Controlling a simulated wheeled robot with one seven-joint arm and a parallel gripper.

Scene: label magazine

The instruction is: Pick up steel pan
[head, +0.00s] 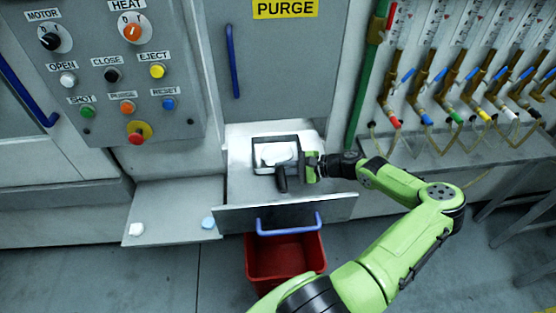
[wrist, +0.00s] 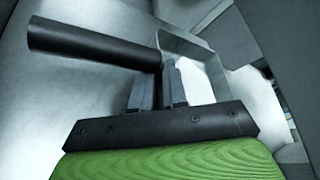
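The steel pan (head: 266,144) is a squarish pan with a black handle (head: 281,180) pointing to the front; it is on the pulled-out metal shelf. Its inside looks pale. My gripper (head: 310,167) is at the pan's right side, close to the handle. In the wrist view the handle (wrist: 90,45) runs to the left above my gripper's fingers (wrist: 159,90). The fingers are close together at the pan's wall by the handle's root, with a thin dark edge between them. Part of the pan (wrist: 192,82) is hidden by the fingers.
The shelf has a front panel with a blue handle (head: 289,226); a red bin (head: 285,258) stands below. A lower side plate (head: 172,200) carries a white piece (head: 136,229) and a light-blue piece (head: 208,223). A button panel is at left, coloured valves at right.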

